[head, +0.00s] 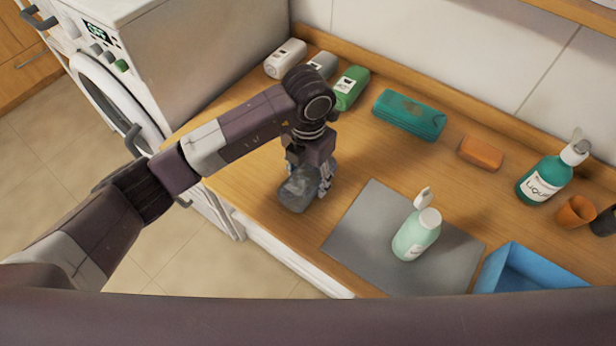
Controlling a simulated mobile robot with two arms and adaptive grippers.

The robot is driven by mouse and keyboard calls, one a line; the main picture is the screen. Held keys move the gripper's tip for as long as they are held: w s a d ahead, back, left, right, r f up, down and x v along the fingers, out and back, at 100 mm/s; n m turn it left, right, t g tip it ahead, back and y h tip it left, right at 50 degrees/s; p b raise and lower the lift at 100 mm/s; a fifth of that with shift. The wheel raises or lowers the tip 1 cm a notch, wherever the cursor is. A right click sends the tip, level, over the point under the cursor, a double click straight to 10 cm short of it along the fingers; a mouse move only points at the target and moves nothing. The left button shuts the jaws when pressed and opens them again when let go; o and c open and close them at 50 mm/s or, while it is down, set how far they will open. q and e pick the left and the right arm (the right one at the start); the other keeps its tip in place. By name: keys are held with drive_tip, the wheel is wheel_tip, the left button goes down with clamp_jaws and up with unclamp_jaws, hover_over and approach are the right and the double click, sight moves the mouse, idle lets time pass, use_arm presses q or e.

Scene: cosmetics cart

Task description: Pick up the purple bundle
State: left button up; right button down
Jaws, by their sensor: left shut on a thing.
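My left gripper (309,178) points down over the wooden counter, left of the grey mat. It is shut on a dark grey bundle (297,192), which is partly hidden by the fingers. The bundle is at or just above the counter; I cannot tell whether it touches. I see no clearly purple bundle; the held one looks grey. A rolled teal bundle (408,116) lies at the back of the counter, apart from the gripper. My right gripper is not in view.
A grey mat (362,226) carries a pale green pump bottle (416,236). A blue tray (512,262) is at right. An orange block (481,153), a teal pump bottle (545,180) and an orange cup (575,212) stand behind. White, grey and green bottles (351,88) lie at the back left.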

sight(308, 173)
use_arm(q)
drive_tip(key=shift+r, duration=0.3)
wheel_tip(308, 173, up, 20)
drive_tip(key=b, duration=0.4)
drive_tip(key=shift+f, duration=0.25)
